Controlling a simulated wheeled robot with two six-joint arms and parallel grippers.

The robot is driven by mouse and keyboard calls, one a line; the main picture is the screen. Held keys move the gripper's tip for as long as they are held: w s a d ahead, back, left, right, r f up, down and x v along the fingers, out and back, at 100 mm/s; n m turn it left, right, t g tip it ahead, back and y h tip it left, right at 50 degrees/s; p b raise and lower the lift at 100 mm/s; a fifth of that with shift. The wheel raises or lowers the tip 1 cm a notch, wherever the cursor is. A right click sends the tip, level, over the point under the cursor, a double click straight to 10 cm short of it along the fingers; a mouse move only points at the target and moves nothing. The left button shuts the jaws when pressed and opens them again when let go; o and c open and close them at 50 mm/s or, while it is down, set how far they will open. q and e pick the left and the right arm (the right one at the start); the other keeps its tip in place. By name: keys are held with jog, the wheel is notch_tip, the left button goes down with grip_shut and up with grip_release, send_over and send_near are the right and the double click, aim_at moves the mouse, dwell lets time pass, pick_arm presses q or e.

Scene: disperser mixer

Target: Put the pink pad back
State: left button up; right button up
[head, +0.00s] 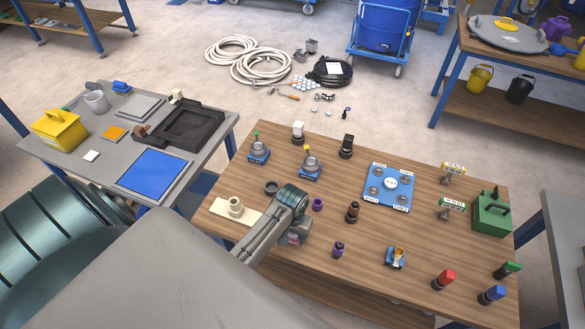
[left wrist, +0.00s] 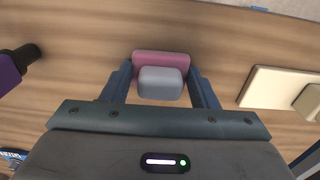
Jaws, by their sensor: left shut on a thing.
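The pink pad (head: 294,239) shows at the front left of the wooden table, just below my left gripper (head: 296,231) and partly hidden by it. In the left wrist view the pink pad (left wrist: 160,61) has a grey block-like grip (left wrist: 161,84) on it. The two fingers of my left gripper (left wrist: 160,88) stand on either side of this grip and are shut on it. I cannot tell whether the pad touches the wood or hangs a little above it. My right gripper is in neither view.
A blue panel (head: 388,201) lies farther right. A grey side table (head: 75,158) stands left.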

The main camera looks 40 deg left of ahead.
pick_arm(q)
jog(key=o, duration=1)
jog(key=shift+r, duration=0.45)
notch_tip(320, 180, up, 11)
jog(key=b, duration=0.3)
jog(key=shift+r, duration=0.1)
